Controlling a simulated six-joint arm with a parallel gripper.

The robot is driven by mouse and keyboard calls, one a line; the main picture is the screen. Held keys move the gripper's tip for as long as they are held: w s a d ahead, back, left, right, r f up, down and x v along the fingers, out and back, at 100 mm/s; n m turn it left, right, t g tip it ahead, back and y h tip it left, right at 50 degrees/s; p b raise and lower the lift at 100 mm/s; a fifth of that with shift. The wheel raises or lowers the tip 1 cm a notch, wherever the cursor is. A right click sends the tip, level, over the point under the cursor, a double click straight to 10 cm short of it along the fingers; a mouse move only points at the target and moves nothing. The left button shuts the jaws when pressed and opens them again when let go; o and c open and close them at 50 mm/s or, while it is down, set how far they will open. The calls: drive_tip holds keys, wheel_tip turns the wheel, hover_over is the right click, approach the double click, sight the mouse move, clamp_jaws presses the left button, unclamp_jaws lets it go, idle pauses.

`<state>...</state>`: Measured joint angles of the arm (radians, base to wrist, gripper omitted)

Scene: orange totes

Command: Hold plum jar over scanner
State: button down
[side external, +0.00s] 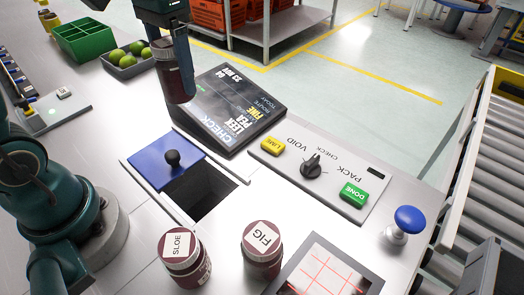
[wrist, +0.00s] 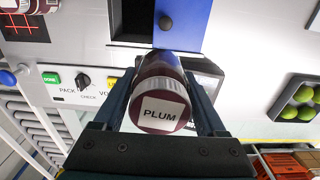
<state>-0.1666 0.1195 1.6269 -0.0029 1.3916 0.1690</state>
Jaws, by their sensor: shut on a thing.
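The plum jar is a dark jar (side external: 173,80) with a brown-grey lid. In the wrist view its white lid label reads PLUM (wrist: 159,113). My gripper (wrist: 160,78) is shut on it, one finger on each side. In the side view my gripper (side external: 180,62) holds it in the air by the far left corner of the black screen. The flat panel with a red grid (side external: 325,272), which looks like the scanner, lies at the front right, well apart from the jar. Part of the red grid also shows in the wrist view (wrist: 8,78).
Jars marked SLOE (side external: 183,262) and FIG (side external: 262,252) stand at the front. A blue cover (side external: 160,163) with a black knob sits beside a dark opening (side external: 205,195). The control panel (side external: 290,172) has a dial. A blue push button (side external: 408,220) stands right.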

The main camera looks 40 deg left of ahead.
drive_tip(key=shift+w, duration=0.2)
drive_tip(key=w+d+f+m+t+h, duration=0.1)
drive_tip(key=w+d+f+m, duration=0.15)
drive_tip(key=d, duration=0.55)
drive_tip(key=w+d+f+m+t, duration=0.1)
drive_tip(key=w+d, duration=0.3)
drive_tip(key=d, duration=0.4)
drive_tip(key=shift+s+d+f+m+h, duration=0.3)
drive_tip(key=shift+s+d+f+m, duration=0.75)
drive_tip(key=shift+s+d, duration=1.1)
drive_tip(key=shift+s+d+f+m+h, duration=0.3)
drive_tip(key=shift+s+d+f+m, duration=0.75)
drive_tip(key=shift+d, duration=1.9)
drive_tip(key=shift+s+d+f+m+h, duration=0.3)
drive_tip(key=shift+s+d+f+m, duration=0.25)
drive_tip(key=shift+s+d+f, duration=1.4)
drive_tip(key=shift+s+d+r, duration=0.15)
drive_tip(key=shift+d+r, duration=0.3)
drive_tip(key=shift+d, duration=0.15)
wheel_tip(320, 180, up, 4)
drive_tip(key=shift+r, duration=0.2)
